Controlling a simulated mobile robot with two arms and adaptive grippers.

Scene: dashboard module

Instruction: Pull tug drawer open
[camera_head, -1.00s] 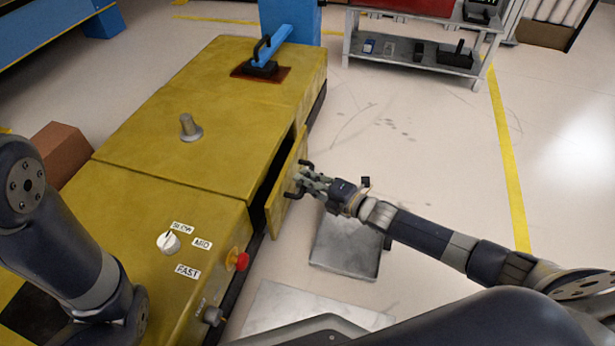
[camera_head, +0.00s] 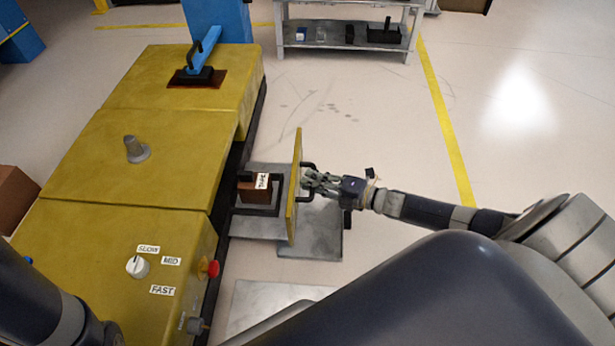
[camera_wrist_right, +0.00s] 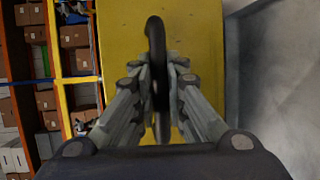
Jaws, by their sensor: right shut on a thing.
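The tug (camera_head: 150,225) is a long yellow vehicle on the left of the head view. Its drawer (camera_head: 296,185) stands pulled out from the tug's right side, with a yellow front panel. A brown box with a white label (camera_head: 256,188) sits inside the drawer. My right gripper (camera_head: 309,180) is shut on the black drawer handle, and the panel is just left of it. In the right wrist view the handle (camera_wrist_right: 155,60) runs between the two fingers, in front of the yellow panel. My left gripper is out of view; only part of that arm shows at lower left.
A knob (camera_head: 137,266) with SLOW, MID and FAST labels and a red button (camera_head: 209,267) are on the tug's near part. A grey metal plate (camera_head: 310,243) lies on the floor below the drawer. A shelf cart (camera_head: 345,35) stands at the back. The floor at right is clear.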

